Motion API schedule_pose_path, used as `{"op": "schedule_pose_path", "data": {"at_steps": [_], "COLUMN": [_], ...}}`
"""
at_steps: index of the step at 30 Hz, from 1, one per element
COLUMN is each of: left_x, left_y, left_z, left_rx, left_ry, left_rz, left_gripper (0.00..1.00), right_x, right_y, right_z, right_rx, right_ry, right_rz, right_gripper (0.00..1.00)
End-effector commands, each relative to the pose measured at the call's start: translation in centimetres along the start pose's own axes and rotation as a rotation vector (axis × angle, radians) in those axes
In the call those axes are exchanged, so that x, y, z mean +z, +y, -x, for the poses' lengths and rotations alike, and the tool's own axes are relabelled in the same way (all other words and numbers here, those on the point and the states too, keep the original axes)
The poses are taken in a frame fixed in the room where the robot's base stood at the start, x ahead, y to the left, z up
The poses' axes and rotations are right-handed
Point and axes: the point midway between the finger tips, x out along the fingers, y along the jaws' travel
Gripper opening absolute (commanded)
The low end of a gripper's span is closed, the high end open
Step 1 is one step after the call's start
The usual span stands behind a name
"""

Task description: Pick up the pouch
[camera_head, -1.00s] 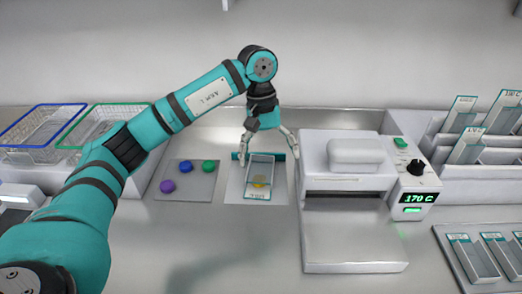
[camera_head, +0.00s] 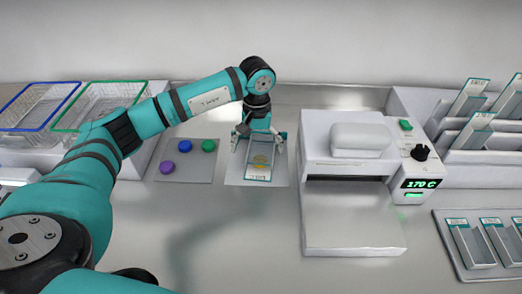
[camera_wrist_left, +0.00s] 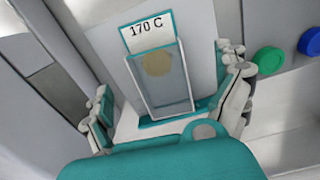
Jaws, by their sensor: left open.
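The pouch (camera_head: 259,158) is a clear packet with teal edges and a yellowish round thing inside. It lies on a pale mat (camera_head: 236,173) left of the sealer. In the left wrist view the pouch (camera_wrist_left: 165,85) carries a white label reading 170 C. My left gripper (camera_head: 258,146) is above the pouch's far end, fingers spread to either side of it. In the left wrist view its open fingers flank the pouch's near end, with gaps visible. I cannot tell whether the gripper touches it. My right gripper is not in view.
A white sealer (camera_head: 350,185) showing 170 C stands just right of the pouch. A grey plate (camera_head: 188,166) with purple, blue and green discs lies to the left. Blue-rimmed (camera_head: 37,107) and green-rimmed (camera_head: 98,105) baskets stand at far left. A tray (camera_head: 470,262) of pouches is at right.

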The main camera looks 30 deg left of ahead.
Motion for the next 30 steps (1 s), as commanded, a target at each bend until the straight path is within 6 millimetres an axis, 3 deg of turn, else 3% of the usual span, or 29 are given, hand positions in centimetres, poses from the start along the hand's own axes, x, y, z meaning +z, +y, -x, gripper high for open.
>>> {"op": "schedule_pose_path", "data": {"at_steps": [5, 10, 15, 22, 30], "left_x": [0.0, -0.3, -0.4, -0.4, -0.4], "left_y": [0.2, 0.6, 0.6, 0.6, 0.6], "left_z": [-1.0, -3.4, -5.4, -5.6, -5.6], "left_rx": [0.000, -0.001, 0.000, 0.001, 0.001], "left_ry": [-0.003, -0.005, -0.001, 0.001, 0.001], "left_rz": [0.000, 0.001, 0.000, 0.000, 0.001], "left_gripper": [1.00, 1.00, 1.00, 1.00, 0.67], "right_x": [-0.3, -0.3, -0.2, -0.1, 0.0], "right_y": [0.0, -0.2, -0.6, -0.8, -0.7], "right_z": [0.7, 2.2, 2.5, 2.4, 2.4], "right_rx": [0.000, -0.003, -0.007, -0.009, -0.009], "right_ry": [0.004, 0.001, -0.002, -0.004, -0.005], "right_rz": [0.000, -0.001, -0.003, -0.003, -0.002], "right_gripper": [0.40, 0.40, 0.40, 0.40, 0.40]}}
